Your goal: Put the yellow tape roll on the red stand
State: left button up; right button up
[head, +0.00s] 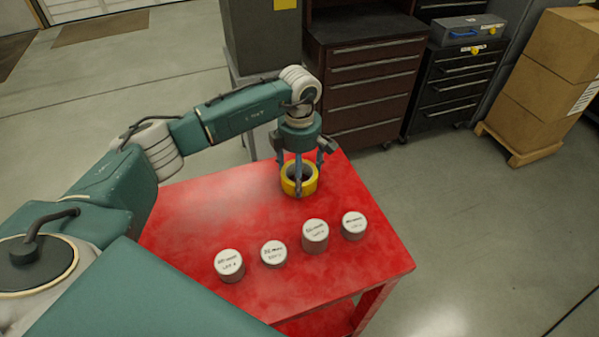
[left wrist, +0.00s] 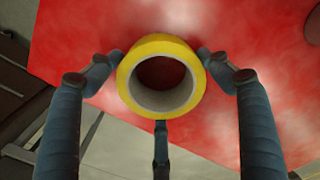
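The yellow tape roll (head: 287,186) is at the far corner of the red stand (head: 215,205), lying flat with its hole facing up. My left gripper (head: 299,170) comes down from above, with its fingers around the outside of the roll. In the left wrist view the roll (left wrist: 135,95) sits between the three fingers, whose tips appear to press on its outer side, over the stand's red top (left wrist: 80,35). I cannot tell whether the roll's underside touches the top. My right gripper is not in view.
Several white-lidded tins, among them one at the left (head: 229,263) and one at the right (head: 354,223), stand along the near side of the red top. The top's left part is clear. Drawer cabinets (head: 365,75) and stacked cardboard boxes (head: 550,80) stand behind.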

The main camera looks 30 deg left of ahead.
pick_arm(q)
jog(key=shift+o, duration=0.7)
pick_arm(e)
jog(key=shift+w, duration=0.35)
pick_arm(q)
jog(key=shift+r, duration=0.25)
notch_tip(320, 180, up, 12)
jog(key=b, duration=0.4)
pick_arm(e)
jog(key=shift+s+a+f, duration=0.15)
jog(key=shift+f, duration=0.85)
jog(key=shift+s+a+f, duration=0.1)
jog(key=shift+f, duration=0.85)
pick_arm(q)
jog(key=shift+f, duration=0.15)
